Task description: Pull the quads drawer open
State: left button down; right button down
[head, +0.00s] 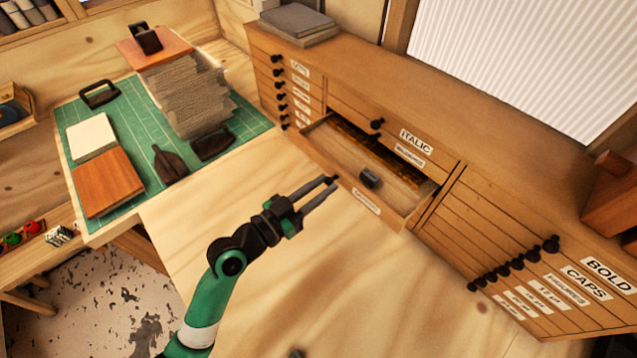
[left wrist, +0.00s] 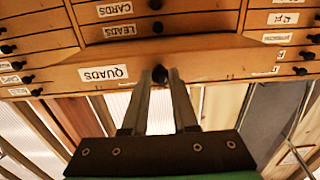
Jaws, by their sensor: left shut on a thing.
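The quads drawer (head: 405,218) stands partly open from the long wooden cabinet, and its inside shows in the head view. A small dark block (head: 371,178) lies in it. In the left wrist view the drawer front (left wrist: 215,72) carries the label "QUADS" (left wrist: 103,73) and juts out past its neighbours. My left gripper (head: 333,186) is at the drawer front, shut on its dark round knob. The knob (left wrist: 160,74) shows between the fingertips in the left wrist view (left wrist: 160,80).
Closed drawers with dark knobs flank the open one, including the one labelled "ITALIC" (head: 416,142). A green cutting mat (head: 140,125) with a paper stack (head: 185,95) and wooden boards (head: 107,182) lies at the left. The wooden top (head: 350,290) before the drawer is clear.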

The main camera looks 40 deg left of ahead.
pick_arm(q)
jog(key=c, duration=0.7)
grip_release()
jog(key=s+a+b, duration=0.1)
jog(key=s, duration=1)
jog(key=shift+s+a, duration=0.25)
